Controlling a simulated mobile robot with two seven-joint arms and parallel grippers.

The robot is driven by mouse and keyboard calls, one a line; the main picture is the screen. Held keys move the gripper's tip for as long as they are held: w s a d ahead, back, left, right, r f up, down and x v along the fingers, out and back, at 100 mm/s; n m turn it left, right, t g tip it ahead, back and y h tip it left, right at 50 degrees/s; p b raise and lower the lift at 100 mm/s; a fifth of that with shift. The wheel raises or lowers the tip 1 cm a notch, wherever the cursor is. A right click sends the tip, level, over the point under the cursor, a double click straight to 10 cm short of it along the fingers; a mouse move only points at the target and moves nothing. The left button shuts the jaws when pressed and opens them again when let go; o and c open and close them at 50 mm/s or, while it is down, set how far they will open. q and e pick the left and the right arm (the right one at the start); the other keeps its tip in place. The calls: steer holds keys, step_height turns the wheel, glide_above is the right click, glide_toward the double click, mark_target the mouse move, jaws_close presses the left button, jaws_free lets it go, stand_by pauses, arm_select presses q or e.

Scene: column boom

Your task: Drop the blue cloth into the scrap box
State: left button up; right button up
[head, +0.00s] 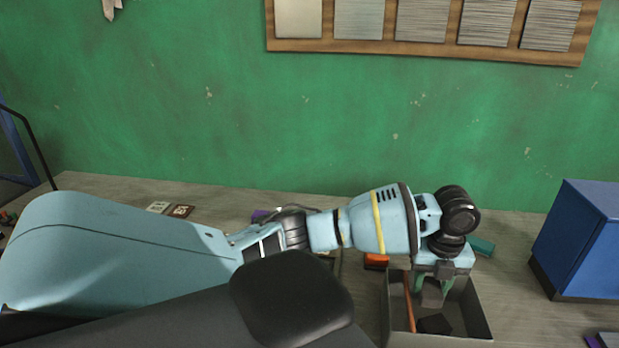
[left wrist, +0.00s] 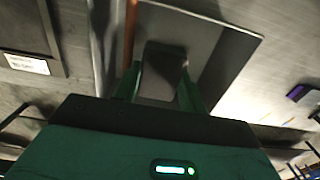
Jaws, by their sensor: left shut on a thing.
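An open grey box (head: 467,325), which I take for the scrap box, stands on the bench at the lower right of the head view. It also shows in the left wrist view (left wrist: 215,70). My left gripper (head: 432,288) points down over it, with green fingers. They are shut on a dark grey, block-like thing (left wrist: 163,75), which also shows in the head view (head: 432,294). I see no clearly blue cloth, and cannot tell if this dark thing is it. Whether it touches the box floor is unclear. My right gripper is not in view.
An orange-brown rod (head: 409,303) and a dark piece (head: 435,324) lie in the box. An orange thing (head: 376,261) and a teal thing (head: 481,246) are close by. A blue cabinet (head: 583,240) stands to the right. The green wall (head: 200,120) rises behind the bench.

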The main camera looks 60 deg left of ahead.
arm_select(q)
steer(key=o, duration=1.1)
steer(key=shift+c, duration=0.2)
steer(key=shift+r, duration=0.1)
step_height(320, 180, up, 8)
steer(key=shift+f, duration=0.15)
steer(key=shift+f, duration=0.1)
